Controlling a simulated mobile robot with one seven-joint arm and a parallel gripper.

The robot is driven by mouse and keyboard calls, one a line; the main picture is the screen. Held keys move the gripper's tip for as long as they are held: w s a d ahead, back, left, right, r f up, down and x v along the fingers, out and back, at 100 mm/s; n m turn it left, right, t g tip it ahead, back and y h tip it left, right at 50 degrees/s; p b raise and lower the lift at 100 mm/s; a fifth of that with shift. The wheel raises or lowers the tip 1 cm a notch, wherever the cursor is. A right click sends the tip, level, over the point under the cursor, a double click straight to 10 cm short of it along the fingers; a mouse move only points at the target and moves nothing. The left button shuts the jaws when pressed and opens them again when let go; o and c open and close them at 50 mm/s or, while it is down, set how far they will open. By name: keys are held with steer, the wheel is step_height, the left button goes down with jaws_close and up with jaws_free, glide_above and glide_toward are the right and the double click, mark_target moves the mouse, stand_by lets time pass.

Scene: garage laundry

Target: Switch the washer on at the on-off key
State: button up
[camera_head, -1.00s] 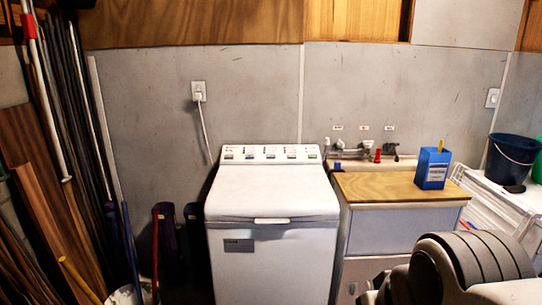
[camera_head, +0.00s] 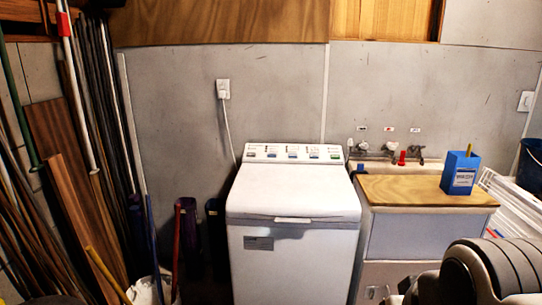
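The washer (camera_head: 292,205) is a white top-loader against the grey wall, with its lid shut. Its control panel (camera_head: 294,153) runs along the back top edge and carries a row of small keys, mostly blue or dark, with a green key (camera_head: 335,155) at the right end. The key labels are too small to read, so I cannot tell which is the on-off key. Part of my arm shows at the lower right, apart from the washer. My gripper's fingers are not visible.
Right of the washer stands a sink cabinet with a wooden top (camera_head: 425,190), bearing a blue box (camera_head: 460,173). Taps (camera_head: 390,148) are behind it. A dark bucket (camera_head: 530,165) is at the right edge. Poles and boards (camera_head: 75,150) lean at the left. A wall plug (camera_head: 223,90) feeds a cord.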

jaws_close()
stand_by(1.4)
